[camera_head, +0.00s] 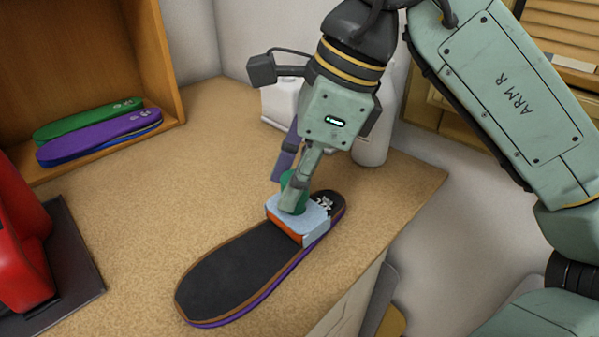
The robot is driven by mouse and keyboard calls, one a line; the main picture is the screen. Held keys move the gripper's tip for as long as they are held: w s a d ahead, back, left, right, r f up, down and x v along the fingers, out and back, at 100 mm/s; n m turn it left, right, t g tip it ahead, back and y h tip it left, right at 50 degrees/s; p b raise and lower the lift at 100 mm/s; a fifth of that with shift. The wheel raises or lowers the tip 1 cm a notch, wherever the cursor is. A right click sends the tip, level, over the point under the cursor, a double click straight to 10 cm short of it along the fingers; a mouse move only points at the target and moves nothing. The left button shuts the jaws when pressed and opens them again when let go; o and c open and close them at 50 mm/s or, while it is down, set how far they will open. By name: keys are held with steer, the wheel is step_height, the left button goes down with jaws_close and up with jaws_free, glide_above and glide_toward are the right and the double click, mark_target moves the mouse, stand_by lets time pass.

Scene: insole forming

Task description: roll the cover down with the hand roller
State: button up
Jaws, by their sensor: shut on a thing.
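My gripper (291,197) points down and is shut on the green handle of the hand roller (313,214). The roller has a pale grey-blue block body with an orange strip low on its near side. It sits over the black cover (240,265), towards its narrower far end, and appears to touch it. The cover lies on an insole with a brown rim and a purple underside (262,297). White lettering shows on the cover's far end, beyond the roller. The roller hides part of the cover, and my fingers hide part of the handle.
A tan worktop (150,220) has free room left of the insole; its right edge is close by. A red machine (18,245) stands on a dark base at left. A wooden shelf (80,60) holds green, purple and blue insoles. White containers (280,101) stand behind my gripper.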

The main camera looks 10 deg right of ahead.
steer(key=shift+s+a+f+b, duration=0.1)
steer(key=shift+s+a+b, duration=0.1)
steer(key=shift+s+a, duration=1.3)
steer(key=shift+s+a+f+b, duration=0.2)
steer(key=shift+s+a, duration=0.55)
steer(key=shift+a, duration=1.4)
steer(key=shift+s+a+f+b, duration=0.1)
steer(key=shift+s+a+b, duration=0.15)
steer(key=shift+s+a, duration=1.25)
steer(key=shift+w+d+r+p, duration=0.15)
steer(key=shift+w+d, duration=0.8)
steer(key=shift+d, duration=0.25)
steer(key=shift+w+d+r+p, duration=0.1)
steer(key=shift+w+d+p, duration=0.1)
steer(key=shift+w+d, duration=0.85)
steer(key=shift+w+d+r+p, duration=0.15)
steer(key=shift+w+d, duration=0.65)
steer(key=shift+d, duration=0.55)
steer(key=shift+w+d+p, duration=0.3)
steer(key=shift+w+d, duration=0.4)
steer(key=shift+d, duration=0.45)
steer(key=shift+w+d+p, duration=0.25)
steer(key=shift+w+d, duration=0.5)
steer(key=shift+d, duration=0.45)
steer(key=shift+w+d+p, duration=0.3)
steer(key=shift+w+d, duration=0.4)
steer(key=shift+d, duration=0.45)
steer(key=shift+r, duration=0.15)
